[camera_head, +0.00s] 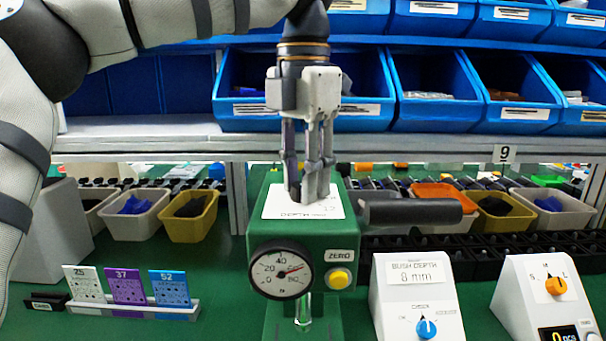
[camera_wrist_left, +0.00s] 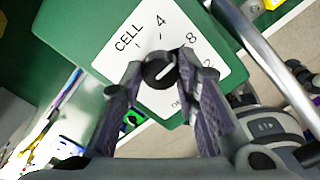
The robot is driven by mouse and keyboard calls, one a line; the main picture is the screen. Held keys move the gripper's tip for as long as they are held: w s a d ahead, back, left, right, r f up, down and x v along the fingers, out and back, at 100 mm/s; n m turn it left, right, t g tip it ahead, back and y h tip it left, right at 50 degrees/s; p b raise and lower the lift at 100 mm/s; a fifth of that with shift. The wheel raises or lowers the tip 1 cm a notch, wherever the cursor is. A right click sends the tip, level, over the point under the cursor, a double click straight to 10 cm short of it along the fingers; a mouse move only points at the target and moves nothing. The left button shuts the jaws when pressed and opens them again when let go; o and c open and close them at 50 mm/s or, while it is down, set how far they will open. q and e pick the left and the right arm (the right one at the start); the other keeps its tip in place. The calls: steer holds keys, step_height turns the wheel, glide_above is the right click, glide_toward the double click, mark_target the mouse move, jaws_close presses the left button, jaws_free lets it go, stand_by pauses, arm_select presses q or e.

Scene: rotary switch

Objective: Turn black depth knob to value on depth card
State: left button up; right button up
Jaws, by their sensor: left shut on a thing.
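The black depth knob (camera_wrist_left: 162,70) sits on a white scale plate (camera_wrist_left: 125,62) on top of the green press (camera_head: 318,237). The plate shows 4, 8 and part of another number. The knob's white line slants towards the upper right in the wrist view, roughly the side of the 8; its exact reading is unclear. My left gripper (camera_head: 310,195) points down and is shut on the knob, one finger each side; in the head view it hides the knob. The depth card (camera_head: 415,273) reads "BUSH DEPTH 8 mm" on a white box. My right gripper is out of view.
A round gauge (camera_head: 281,269) and yellow ZERO button (camera_head: 340,279) are on the press front. A dark grey cylinder (camera_head: 410,211) sticks out right of the press top. White consoles stand right, a card rack (camera_head: 150,308) left; blue bins (camera_head: 430,85) hang behind the arm.

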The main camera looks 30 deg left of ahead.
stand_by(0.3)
arm_select(q)
steer(key=o, duration=1.2)
steer(key=shift+c, duration=0.2)
step_height(320, 180, up, 8)
steer(key=shift+f, duration=0.2)
